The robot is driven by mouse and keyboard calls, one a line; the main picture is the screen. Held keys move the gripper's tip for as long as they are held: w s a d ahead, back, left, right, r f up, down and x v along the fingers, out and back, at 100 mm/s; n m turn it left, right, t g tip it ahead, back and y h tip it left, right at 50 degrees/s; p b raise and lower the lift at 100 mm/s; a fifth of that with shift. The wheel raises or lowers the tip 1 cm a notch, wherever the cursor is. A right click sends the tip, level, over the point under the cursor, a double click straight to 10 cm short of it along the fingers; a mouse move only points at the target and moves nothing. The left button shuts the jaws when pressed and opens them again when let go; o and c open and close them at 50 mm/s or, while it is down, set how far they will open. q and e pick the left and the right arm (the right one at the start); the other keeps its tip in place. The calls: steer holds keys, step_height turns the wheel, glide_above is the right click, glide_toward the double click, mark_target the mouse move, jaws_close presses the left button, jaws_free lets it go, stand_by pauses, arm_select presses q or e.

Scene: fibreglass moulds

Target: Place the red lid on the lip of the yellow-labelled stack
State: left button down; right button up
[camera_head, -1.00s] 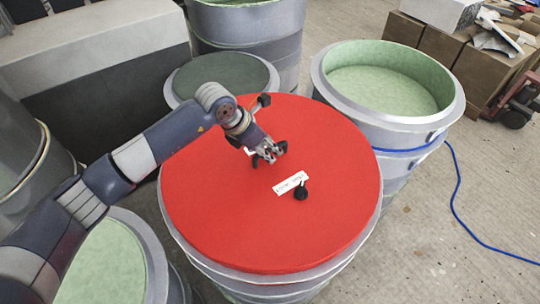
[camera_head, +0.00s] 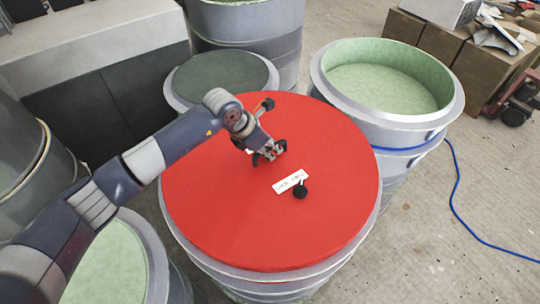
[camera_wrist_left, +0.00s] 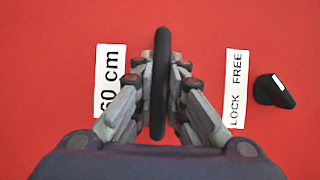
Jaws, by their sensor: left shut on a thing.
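The red lid (camera_head: 225,215) is a large flat disc. It covers the top of a grey round stack (camera_head: 282,288) in the middle of the head view. I cannot tell whether it rests fully on the lip. My left gripper (camera_head: 269,153) is over the lid, shut on its black handle (camera_wrist_left: 161,85), which stands between the fingers in the wrist view. A white "LOCK FREE" label (camera_wrist_left: 236,88) and a black knob (camera_wrist_left: 273,90) are on the lid beside the handle. No yellow label shows. My right gripper is out of view.
An open green-lined mould (camera_head: 385,85) stands close at the right, with a blue band and a blue hose (camera_head: 457,190) on the floor. A dark-topped drum (camera_head: 222,72) stands behind the lid. Another green-lined mould (camera_head: 105,260) is at lower left. Floor at lower right is mostly clear.

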arm_select(q)
steer(key=shift+w+r, duration=0.1)
steer(key=shift+r, duration=0.15)
steer(key=shift+r+b, duration=0.6)
steer(key=shift+r, duration=0.2)
steer(key=shift+d+r+b, duration=0.1)
steer(key=shift+r+b, duration=0.4)
steer(key=shift+r, duration=0.4)
steer(key=s+d+b, duration=0.1)
steer(key=s+d, duration=0.2)
steer(key=s, duration=0.1)
steer(key=s+d+r+b, duration=0.1)
steer(key=s+d+b, duration=0.1)
steer(key=s, duration=0.3)
steer(key=s+d+b, duration=0.1)
steer(key=s+d, duration=0.2)
steer(key=s, duration=0.1)
steer(key=shift+s+d+r+b, duration=0.2)
steer(key=shift+s+d+b, duration=0.05)
steer(key=shift+d+b, duration=0.15)
